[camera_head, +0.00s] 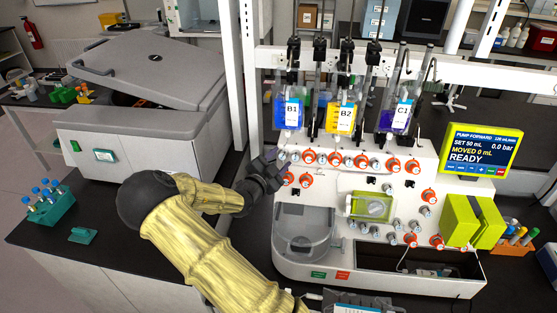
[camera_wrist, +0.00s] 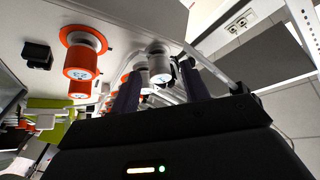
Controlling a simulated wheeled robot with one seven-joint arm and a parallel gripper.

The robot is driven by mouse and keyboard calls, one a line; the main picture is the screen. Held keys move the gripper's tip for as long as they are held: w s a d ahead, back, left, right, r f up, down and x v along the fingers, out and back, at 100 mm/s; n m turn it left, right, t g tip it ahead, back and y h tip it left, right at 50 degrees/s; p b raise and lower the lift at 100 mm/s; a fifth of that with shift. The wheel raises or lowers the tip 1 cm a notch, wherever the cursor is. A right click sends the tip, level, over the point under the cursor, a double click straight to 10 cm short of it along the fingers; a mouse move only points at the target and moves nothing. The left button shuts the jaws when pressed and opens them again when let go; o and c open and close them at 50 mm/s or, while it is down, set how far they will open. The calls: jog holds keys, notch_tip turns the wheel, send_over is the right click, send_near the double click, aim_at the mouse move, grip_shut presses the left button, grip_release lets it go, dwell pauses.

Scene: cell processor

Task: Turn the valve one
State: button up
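The cell processor (camera_head: 330,250) is a white machine whose sloped front carries orange-ringed and grey-white valve knobs. My gripper (camera_head: 268,168) is at the left end of the upper knob row. In the wrist view, my gripper (camera_wrist: 160,88) has its two dark fingers apart, with a grey-white valve knob (camera_wrist: 160,66) between or just beyond their tips. The right finger looks very near this knob; contact cannot be told. Orange valve knobs (camera_wrist: 82,58) sit to the left of the fingers.
Bags B1 (camera_head: 292,112), B2 (camera_head: 340,117) and C1 (camera_head: 396,116) hang above the knobs. The pump screen (camera_head: 480,150) reads READY. A grey lidded machine (camera_head: 140,140) and a teal tube rack (camera_head: 48,208) stand at left. A white post (camera_head: 250,70) rises close behind my gripper.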

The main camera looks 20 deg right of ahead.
jog(key=c, duration=0.9)
jog(key=shift+f+b, duration=0.1)
jog(key=shift+b, duration=0.35)
jog(key=shift+f+n+t+b, duration=0.15)
jog(key=shift+n+t+b, duration=0.35)
jog(key=shift+n+b, duration=0.3)
jog(key=n+b, duration=0.1)
jog(key=n+t+b, duration=0.1)
jog(key=shift+s+d+f+n+y+b, duration=0.1)
jog(key=shift+s+d+n+y+b, duration=0.05)
jog(key=shift+n+y+b, duration=0.15)
jog(key=shift+s+d+r+n+t+y+b, duration=0.1)
jog(key=shift+n+t+y+b, duration=0.4)
jog(key=shift+n+t+b, duration=0.65)
jog(key=shift+r+n+t+y+b, duration=0.1)
jog(key=shift+n+t+y+b, duration=0.4)
jog(key=shift+n, duration=1.15)
